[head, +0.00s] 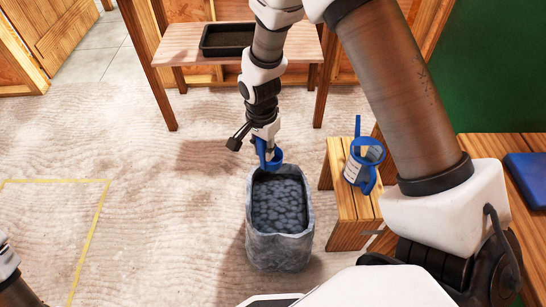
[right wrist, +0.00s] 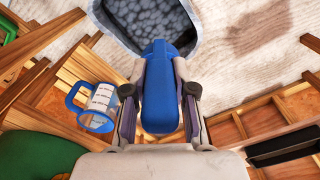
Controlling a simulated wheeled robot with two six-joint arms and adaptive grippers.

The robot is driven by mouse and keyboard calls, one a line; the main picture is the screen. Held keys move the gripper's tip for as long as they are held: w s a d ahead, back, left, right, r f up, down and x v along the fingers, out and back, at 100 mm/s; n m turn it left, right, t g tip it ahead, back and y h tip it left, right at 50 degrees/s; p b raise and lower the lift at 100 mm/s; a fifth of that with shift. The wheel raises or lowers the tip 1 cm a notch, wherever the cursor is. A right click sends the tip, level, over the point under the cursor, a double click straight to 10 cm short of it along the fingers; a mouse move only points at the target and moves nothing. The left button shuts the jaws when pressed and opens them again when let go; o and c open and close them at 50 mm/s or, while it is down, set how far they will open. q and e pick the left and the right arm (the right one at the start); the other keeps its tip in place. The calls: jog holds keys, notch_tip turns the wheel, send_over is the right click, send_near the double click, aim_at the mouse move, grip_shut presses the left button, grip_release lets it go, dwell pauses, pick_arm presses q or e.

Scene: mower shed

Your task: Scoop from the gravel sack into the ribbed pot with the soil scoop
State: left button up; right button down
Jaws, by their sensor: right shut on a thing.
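My right gripper (head: 265,137) is shut on the blue soil scoop (head: 274,158), whose handle also shows between the fingers in the right wrist view (right wrist: 160,90). The scoop hangs at the far rim of the grey gravel sack (head: 281,250). The sack stands open on the floor, with dark grey stones inside; part of it shows at the top of the right wrist view (right wrist: 126,38). Whether the scoop holds gravel cannot be told. I cannot pick out a ribbed pot for certain. My left gripper is outside the views.
A clear jug with a blue rim and handle (head: 364,168) stands on a small wooden stool (head: 348,207) right of the sack. A black tray (head: 228,39) lies on a wooden table (head: 180,48) at the back. Yellow tape marks open floor at left.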

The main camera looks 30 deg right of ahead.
pick_arm(q)
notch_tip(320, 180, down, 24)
jog(key=b, duration=2)
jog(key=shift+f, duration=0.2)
pick_arm(e)
notch_tip(320, 180, down, 28)
jog(key=s+d+m, duration=0.1)
jog(key=m, duration=0.5)
jog(key=shift+s+d, duration=0.15)
jog(key=shift+d, duration=0.15)
pick_arm(q)
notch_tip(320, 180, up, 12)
jog(key=p, duration=1.1)
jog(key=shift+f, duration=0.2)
pick_arm(e)
notch_tip(320, 180, up, 13)
jog(key=shift+f, duration=0.1)
